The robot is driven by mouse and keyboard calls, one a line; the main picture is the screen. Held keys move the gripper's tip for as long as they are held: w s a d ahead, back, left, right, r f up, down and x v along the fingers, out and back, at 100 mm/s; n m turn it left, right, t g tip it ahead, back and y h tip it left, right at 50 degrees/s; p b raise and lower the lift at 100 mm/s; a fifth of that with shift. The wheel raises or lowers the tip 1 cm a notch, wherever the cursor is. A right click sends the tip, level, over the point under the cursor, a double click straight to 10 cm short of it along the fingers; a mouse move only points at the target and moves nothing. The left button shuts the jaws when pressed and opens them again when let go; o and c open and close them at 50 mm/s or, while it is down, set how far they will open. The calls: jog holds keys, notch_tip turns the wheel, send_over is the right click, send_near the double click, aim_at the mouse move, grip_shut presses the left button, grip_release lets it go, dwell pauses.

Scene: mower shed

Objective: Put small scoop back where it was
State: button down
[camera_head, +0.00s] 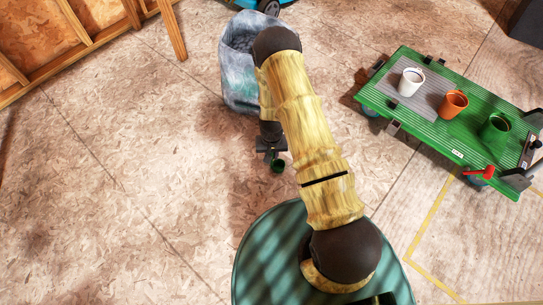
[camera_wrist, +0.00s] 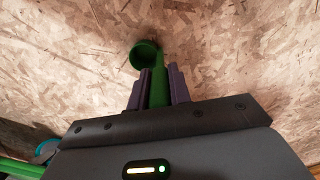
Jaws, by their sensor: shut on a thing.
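A small green scoop hangs in my gripper (camera_head: 271,152), its round cup (camera_head: 278,166) in the open over the floor in the head view. In the wrist view my gripper (camera_wrist: 156,77) is shut on the scoop's green handle (camera_wrist: 158,92), with the cup (camera_wrist: 144,55) beyond the fingertips. A red scoop (camera_head: 487,173) lies at the near edge of a green cart (camera_head: 450,125) at the right. Which surface the green scoop came from does not show.
White (camera_head: 411,82), terracotta (camera_head: 453,104) and dark green (camera_head: 494,127) pots stand on the cart. A grey-blue sack-like bin (camera_head: 235,60) stands behind my arm. A blue mower (camera_head: 265,6) is at the top edge. The floor (camera_head: 120,180) at left is clear.

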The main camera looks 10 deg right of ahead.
jog(key=c, duration=1.3)
grip_release()
jog(key=shift+r, duration=0.1)
notch_tip(320, 180, up, 12)
jog(key=p, duration=0.7)
